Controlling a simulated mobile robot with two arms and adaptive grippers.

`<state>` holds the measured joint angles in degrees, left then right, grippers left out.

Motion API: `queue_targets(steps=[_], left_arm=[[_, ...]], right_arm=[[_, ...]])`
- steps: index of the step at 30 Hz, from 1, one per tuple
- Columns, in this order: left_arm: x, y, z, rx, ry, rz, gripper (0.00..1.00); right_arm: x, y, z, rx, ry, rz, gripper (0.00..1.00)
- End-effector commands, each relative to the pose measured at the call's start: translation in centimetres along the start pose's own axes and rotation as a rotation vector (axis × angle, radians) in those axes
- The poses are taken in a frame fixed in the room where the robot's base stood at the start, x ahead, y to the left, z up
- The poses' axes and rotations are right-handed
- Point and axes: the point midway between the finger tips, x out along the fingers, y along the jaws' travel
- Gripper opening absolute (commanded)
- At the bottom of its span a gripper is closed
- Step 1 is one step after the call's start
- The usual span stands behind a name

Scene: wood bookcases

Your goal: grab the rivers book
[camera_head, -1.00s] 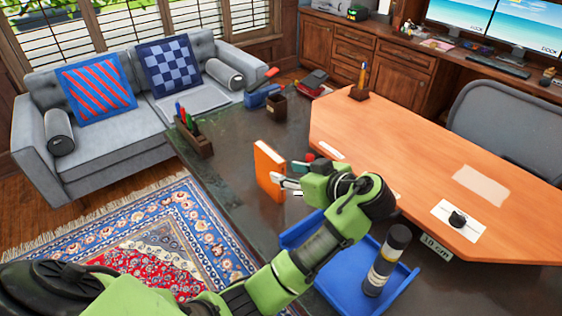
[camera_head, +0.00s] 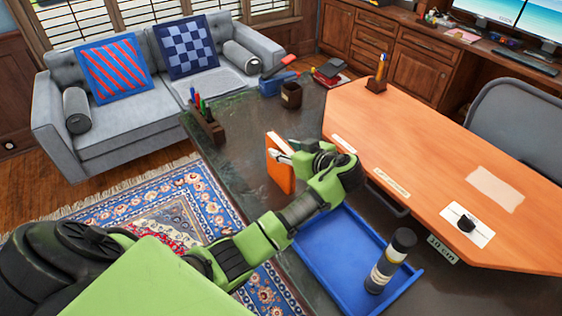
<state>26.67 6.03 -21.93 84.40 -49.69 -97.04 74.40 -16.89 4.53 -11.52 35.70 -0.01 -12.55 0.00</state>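An orange book (camera_head: 277,172) stands upright on the dark desk top, and its title cannot be read from here. My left gripper (camera_head: 284,156) is at the book's upper right part, with a pale finger overlapping the cover. The other finger is hidden, so I cannot tell whether the fingers are closed on the book. My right gripper is out of view.
A blue tray (camera_head: 318,262) with a dark bottle (camera_head: 389,262) lies in front of the book. A pen holder (camera_head: 207,128) and a dark cup (camera_head: 291,95) stand behind. The raised orange desktop (camera_head: 420,150) is at the right.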

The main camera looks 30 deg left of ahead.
Motion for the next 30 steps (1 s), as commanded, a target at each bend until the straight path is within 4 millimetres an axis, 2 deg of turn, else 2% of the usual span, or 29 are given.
queue_targets(steps=[1,6,14,15,19,30], left_arm=[[0.6,0.1,-0.2,0.004,0.002,-0.002,0.39],[2.6,0.1,0.0,0.001,0.001,0.0,0.39],[3.0,0.2,0.1,0.0,0.0,0.002,0.39],[3.0,0.2,0.1,0.0,0.0,0.002,0.34],[3.0,0.1,0.2,0.0,0.0,0.002,0.0],[2.9,0.2,0.0,-0.002,0.001,0.003,0.0]], right_arm=[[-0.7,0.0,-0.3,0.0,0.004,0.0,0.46],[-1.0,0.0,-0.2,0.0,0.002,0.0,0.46],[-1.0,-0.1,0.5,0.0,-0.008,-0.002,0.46],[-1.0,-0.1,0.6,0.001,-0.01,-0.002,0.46],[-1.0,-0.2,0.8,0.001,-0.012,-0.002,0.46],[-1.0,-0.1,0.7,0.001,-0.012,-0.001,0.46]])
